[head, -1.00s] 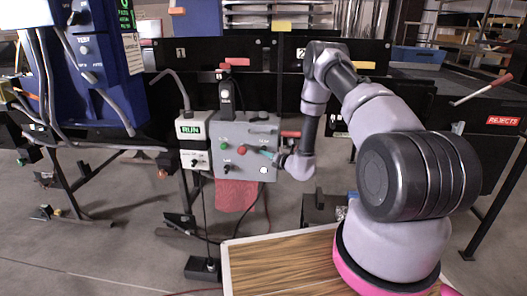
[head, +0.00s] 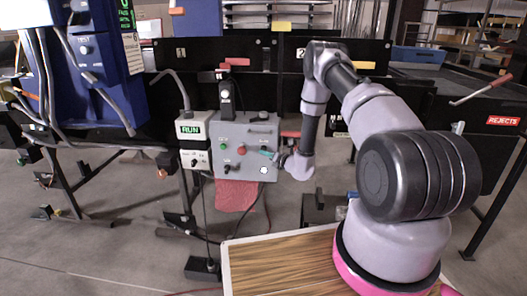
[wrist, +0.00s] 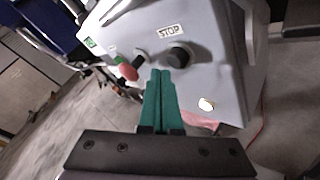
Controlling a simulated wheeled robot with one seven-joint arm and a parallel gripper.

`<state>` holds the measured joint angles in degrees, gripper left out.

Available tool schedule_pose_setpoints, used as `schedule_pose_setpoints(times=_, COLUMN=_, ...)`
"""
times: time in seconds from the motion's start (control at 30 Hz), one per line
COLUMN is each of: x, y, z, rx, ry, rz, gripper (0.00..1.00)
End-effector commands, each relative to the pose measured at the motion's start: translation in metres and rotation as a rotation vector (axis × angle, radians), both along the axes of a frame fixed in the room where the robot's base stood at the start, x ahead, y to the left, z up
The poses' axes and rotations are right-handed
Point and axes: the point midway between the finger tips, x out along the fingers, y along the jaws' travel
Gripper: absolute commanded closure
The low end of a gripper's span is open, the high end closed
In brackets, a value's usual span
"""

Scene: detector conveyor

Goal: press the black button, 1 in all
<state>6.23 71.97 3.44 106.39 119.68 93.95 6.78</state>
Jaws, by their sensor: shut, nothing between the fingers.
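The black button (wrist: 179,56) sits under a STOP label on the sloping grey control box (wrist: 222,62) in the wrist view. My gripper (wrist: 161,73) has its teal fingers shut together and empty. The tips appear just below and left of the black button in the wrist view; I cannot tell whether they touch the box. In the head view my gripper (head: 268,154) is at the right part of the grey box (head: 249,128), and the black button is hard to make out there. A red button (wrist: 128,72) is left of the fingertips, and also shows in the head view (head: 241,149).
The box also carries a green button (head: 223,145), a dark knob (head: 227,168) and a white button (head: 263,170). A RUN box (head: 192,130) stands to its left. A red cloth (head: 236,195) hangs below. A blue machine (head: 98,60) stands at far left.

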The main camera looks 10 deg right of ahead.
Motion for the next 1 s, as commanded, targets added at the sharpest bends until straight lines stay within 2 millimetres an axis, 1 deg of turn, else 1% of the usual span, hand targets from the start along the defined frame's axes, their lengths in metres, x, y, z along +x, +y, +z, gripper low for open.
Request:
schedule_pose_setpoints(times=0.17, x=0.001, y=0.0, z=0.0, rx=0.0, ry=0.0, rz=0.0, gripper=1.0)
schedule_pose_setpoints(times=0.43, x=0.008, y=-0.003, z=0.0, rx=0.0, ry=-0.001, rz=-0.001, gripper=1.0)
schedule_pose_setpoints(times=1.0, x=0.01, y=-0.003, z=0.0, rx=-0.001, ry=0.0, rz=0.0, gripper=1.0)
